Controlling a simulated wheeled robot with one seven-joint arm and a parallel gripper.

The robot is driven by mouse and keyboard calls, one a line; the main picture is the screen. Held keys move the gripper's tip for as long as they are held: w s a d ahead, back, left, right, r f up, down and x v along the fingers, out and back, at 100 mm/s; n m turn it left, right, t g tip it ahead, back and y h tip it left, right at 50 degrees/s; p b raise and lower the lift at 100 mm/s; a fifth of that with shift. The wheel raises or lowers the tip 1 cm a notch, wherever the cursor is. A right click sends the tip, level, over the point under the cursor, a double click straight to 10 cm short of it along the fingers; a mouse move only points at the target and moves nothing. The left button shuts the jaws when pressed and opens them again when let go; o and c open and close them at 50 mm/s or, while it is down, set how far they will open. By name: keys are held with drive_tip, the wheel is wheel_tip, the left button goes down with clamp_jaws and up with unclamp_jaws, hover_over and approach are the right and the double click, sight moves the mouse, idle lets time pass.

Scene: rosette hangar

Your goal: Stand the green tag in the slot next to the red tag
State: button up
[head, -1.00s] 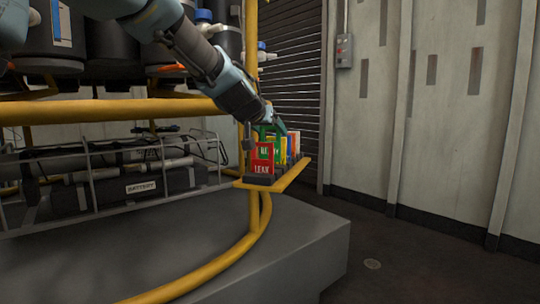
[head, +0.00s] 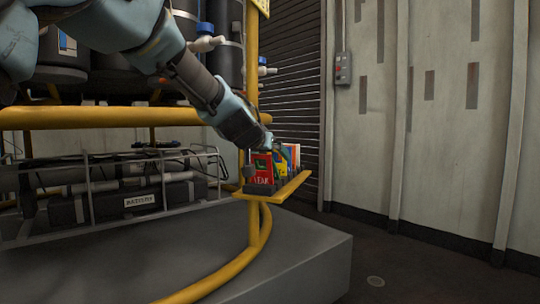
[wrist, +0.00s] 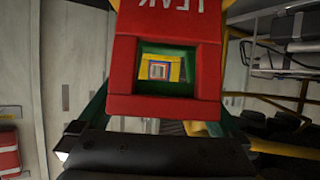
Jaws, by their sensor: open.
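The red tag (head: 262,168), lettered LEAK, stands upright at the near end of a row of tags in a dark rack (head: 262,189). In the wrist view the red tag (wrist: 165,105) is close, with a square hole. Through that hole I see the green tag (wrist: 165,47) directly behind it; most of it is hidden, so I cannot tell how deep it sits. My gripper (head: 278,152) is at the row's near end, beside the top of the tags. In the wrist view its green fingers lie apart on both sides, with nothing clearly clamped between them.
Yellow, blue and white tags (head: 293,155) stand farther along the rack. The rack sits on a yellow shelf (head: 285,190) beside a yellow post (head: 252,80). A caged battery (head: 145,200) is at left. Open floor lies to the right.

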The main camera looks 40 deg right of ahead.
drive_tip(key=v, duration=1.2)
drive_tip(key=shift+r, duration=0.1)
drive_tip(key=w+a+f+n+y+p, duration=0.2)
drive_tip(key=w+a+f, duration=0.25)
drive_tip(key=a, duration=0.35)
drive_tip(key=w+a+f+n+y+p, duration=0.1)
drive_tip(key=w+a+f+n+y, duration=0.15)
drive_tip(key=a+f, duration=0.45)
drive_tip(key=w+a+f+n+y+p, duration=0.15)
drive_tip(key=w+a, duration=0.35)
drive_tip(key=a, duration=0.5)
drive_tip(key=s+a+f+n+g+y+p, duration=0.2)
drive_tip(key=s+a+f, duration=0.1)
drive_tip(key=a, duration=0.5)
drive_tip(key=s+a+f+n+g+y+p, duration=0.1)
drive_tip(key=s+a+f+n+y, duration=0.2)
drive_tip(key=a, duration=0.6)
drive_tip(key=s+a+f+n+g+y+p, duration=0.1)
drive_tip(key=s+a+f+g+p, duration=0.2)
drive_tip(key=a, duration=0.5)
wheel_tip(320, 180, up, 38)
drive_tip(key=t+p, duration=0.1)
drive_tip(key=p, duration=3.5)
drive_tip(key=shift+s+d+m+t+h+p, duration=0.2)
drive_tip(key=shift+d+m+t+h+p, duration=0.1)
drive_tip(key=shift+p, duration=0.05)
